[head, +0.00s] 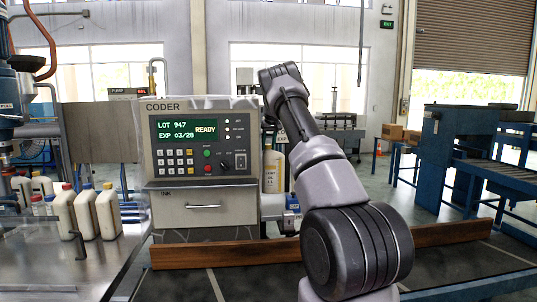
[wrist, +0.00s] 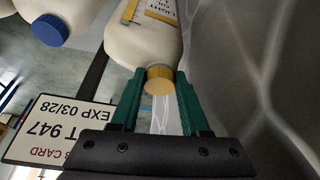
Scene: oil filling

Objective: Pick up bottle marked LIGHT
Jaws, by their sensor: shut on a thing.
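The bottle marked LIGHT (wrist: 140,42) is cream-coloured with a yellow cap (wrist: 159,84) and a label reading LIGHT OIL. My gripper (wrist: 161,74) has its two green fingers on either side of the cap and is shut on it. In the head view a cream bottle with a yellow label (head: 271,178) stands just right of the coder, beside my arm; it appears to be the same bottle. My gripper's fingers are not clearly visible in the head view. Whether the bottle touches its support cannot be told.
A blue-capped bottle (wrist: 45,28) is beside the held one. The coder (head: 204,150) stands close left, reading LOT 947, EXP 03/28. Several cream bottles (head: 85,212) stand on the left metal table. A brown rail (head: 222,254) crosses the front.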

